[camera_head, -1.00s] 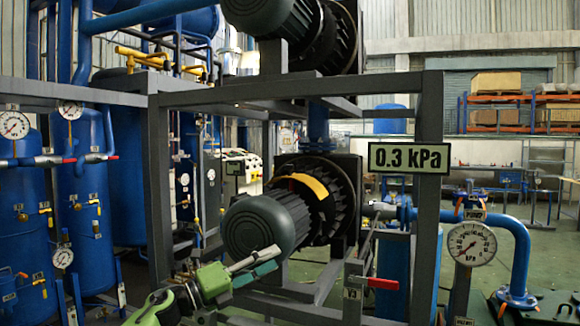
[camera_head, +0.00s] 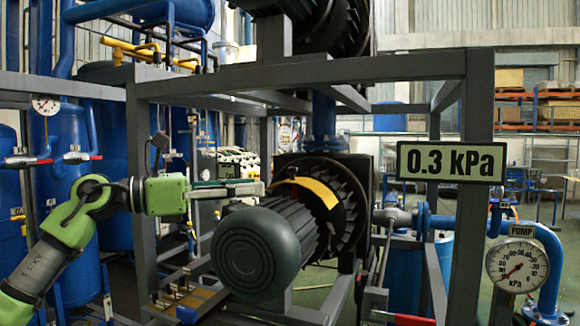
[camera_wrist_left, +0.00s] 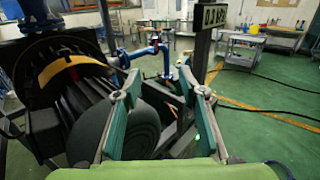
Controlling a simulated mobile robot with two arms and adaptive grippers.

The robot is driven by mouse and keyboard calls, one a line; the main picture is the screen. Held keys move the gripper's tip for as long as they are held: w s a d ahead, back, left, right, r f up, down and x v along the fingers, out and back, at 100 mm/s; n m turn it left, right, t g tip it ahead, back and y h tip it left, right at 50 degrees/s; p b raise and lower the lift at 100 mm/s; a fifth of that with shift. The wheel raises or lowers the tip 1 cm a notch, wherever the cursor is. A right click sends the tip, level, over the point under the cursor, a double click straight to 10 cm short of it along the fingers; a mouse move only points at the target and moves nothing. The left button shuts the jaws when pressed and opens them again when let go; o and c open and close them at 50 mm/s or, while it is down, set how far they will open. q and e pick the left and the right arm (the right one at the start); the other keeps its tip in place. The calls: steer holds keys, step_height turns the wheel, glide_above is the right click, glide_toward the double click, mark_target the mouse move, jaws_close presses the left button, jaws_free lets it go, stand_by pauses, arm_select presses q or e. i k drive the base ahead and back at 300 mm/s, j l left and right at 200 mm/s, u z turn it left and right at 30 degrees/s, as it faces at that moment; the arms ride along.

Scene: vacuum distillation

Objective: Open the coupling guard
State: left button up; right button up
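The coupling guard (camera_head: 308,188) is a yellow curved strip over the dark finned coupling housing, behind the grey-green motor (camera_head: 258,248). It looks closed on top of the coupling. In the left wrist view the guard (camera_wrist_left: 72,66) is at upper left, outside the space between the fingers. My left gripper (camera_head: 262,188) is level with the guard, to its left in the head view, pointing right. It looks apart from the guard. In the left wrist view my left gripper (camera_wrist_left: 157,88) has its fingers spread with nothing between them. The motor (camera_wrist_left: 130,132) is behind the left finger. My right gripper is not in view.
A grey steel frame (camera_head: 145,210) surrounds the pump, with a top beam (camera_head: 310,72) above the arm. A "0.3 kPa" sign (camera_head: 451,162) hangs at the right. A pump gauge (camera_head: 517,266) and blue pipe are at lower right. Blue tanks (camera_head: 70,165) stand left.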

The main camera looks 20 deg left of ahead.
mark_target(327, 197)
steer(key=i+j, duration=0.3)
steer(key=i, duration=0.15)
steer(key=i+j, duration=0.35)
steer(key=i, duration=0.05)
